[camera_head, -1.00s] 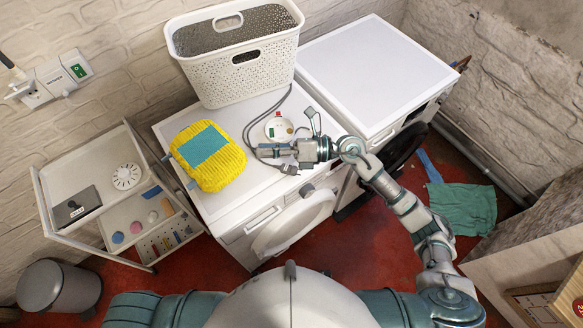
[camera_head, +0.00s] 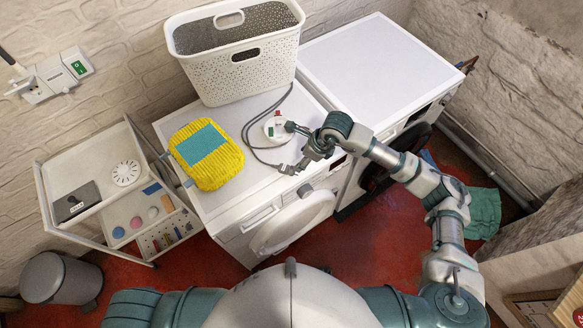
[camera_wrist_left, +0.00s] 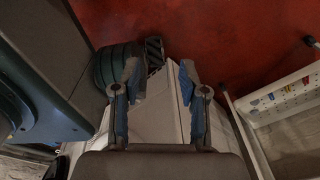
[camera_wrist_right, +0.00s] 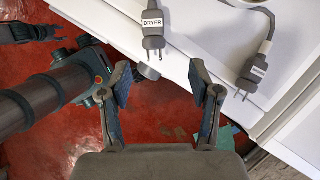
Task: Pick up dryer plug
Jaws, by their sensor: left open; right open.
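The dryer plug (camera_wrist_right: 153,28), dark grey with a white DRYER label and prongs, lies on the white machine top near its edge in the right wrist view. My right gripper (camera_wrist_right: 160,80) is open and empty, with the plug beyond its fingertips. A second labelled plug (camera_wrist_right: 254,72) lies to the right; its label is not readable. In the head view my right gripper (camera_head: 298,148) is over the left machine's front edge, where a plug end (camera_head: 288,169) shows; I cannot tell which plug. My left gripper (camera_wrist_left: 160,78) is open and empty, low, away from the plugs.
The left machine's top (camera_head: 262,188) also holds a yellow knitted bundle (camera_head: 207,155), a white basket (camera_head: 240,60) and a round white dish (camera_head: 277,128). Grey cables (camera_head: 250,125) loop between them. The right machine's top (camera_head: 375,65) is clear. A trolley (camera_head: 85,225) stands left.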

